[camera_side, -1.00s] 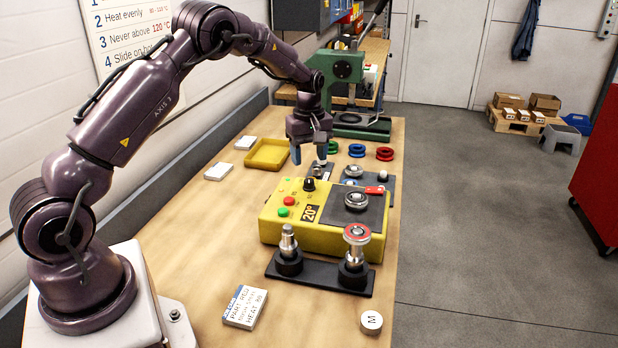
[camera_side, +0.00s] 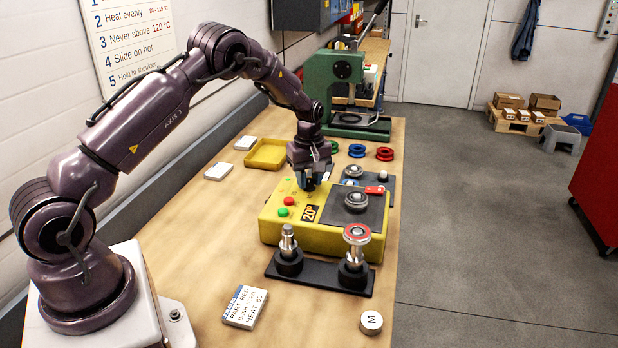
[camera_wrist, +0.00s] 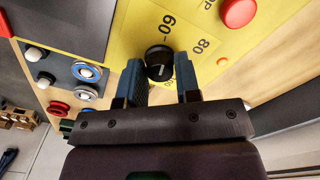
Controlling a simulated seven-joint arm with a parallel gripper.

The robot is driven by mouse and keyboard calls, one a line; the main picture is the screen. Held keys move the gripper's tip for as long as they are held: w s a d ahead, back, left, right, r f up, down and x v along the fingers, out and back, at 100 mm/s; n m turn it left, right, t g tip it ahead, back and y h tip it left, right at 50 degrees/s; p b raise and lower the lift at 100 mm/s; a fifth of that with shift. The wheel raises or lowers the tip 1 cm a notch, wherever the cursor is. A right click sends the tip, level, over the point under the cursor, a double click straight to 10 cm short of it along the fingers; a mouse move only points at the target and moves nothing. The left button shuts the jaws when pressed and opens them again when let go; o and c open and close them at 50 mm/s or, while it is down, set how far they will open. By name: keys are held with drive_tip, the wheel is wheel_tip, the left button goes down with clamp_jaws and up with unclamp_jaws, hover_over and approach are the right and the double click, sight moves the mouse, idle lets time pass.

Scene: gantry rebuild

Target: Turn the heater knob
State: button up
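The black heater knob (camera_wrist: 159,62) sits on the yellow heater box (camera_side: 276,222), on a dial face with printed numbers including 60 and 80. A white pointer line shows on the knob. In the side view, my gripper (camera_side: 306,184) hides most of the knob. The heater's display (camera_side: 310,213) reads 20°.
A bearing (camera_side: 356,200) sits on the heater's dark plate. A stand (camera_side: 320,277) with two posts is in front, its right post topped by a red-ringed part (camera_side: 357,234). Green and red buttons (camera_side: 288,201) are beside the knob. A yellow tray (camera_side: 268,154) and a green press (camera_side: 340,80) stand behind.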

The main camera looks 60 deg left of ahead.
sight(309, 180)
idle(0.3)
drive_tip(key=m, duration=0.6)
drive_tip(key=shift+m, duration=0.3)
drive_tip(key=m, duration=0.7)
idle(0.4)
drive_tip(key=o, duration=0.9)
wheel_tip(309, 180, up, 13)
drive_tip(key=shift+r, duration=0.1)
